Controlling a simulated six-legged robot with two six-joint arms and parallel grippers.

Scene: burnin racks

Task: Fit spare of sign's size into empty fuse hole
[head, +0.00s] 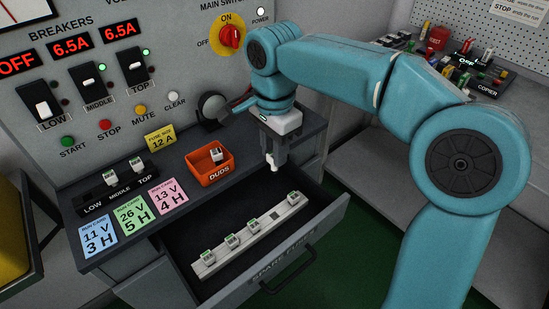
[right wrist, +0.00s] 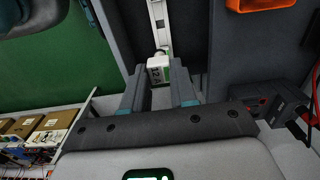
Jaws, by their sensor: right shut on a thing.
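My right gripper (head: 270,155) is shut on a white spare fuse (head: 271,165) above the open drawer. In the right wrist view the fuse (right wrist: 160,73) sits between the fingertips and its label seems to read 12 A. The yellow sign (head: 160,138) reads fuse size 12 A. The dark fuse block (head: 98,203) on the counter holds fuses at MIDDLE (head: 110,178) and TOP (head: 136,163); its LOW place shows no fuse. The spare rail (head: 220,258) in the drawer holds several fuses, with a gap near its right end. My left gripper is out of view.
An orange DUDS bin (head: 205,178) with a fuse in it stands on the counter between block and gripper. Coloured cards (head: 132,216) lie before the block. The panel with breakers (head: 92,88) rises behind. The drawer (head: 300,262) stands open.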

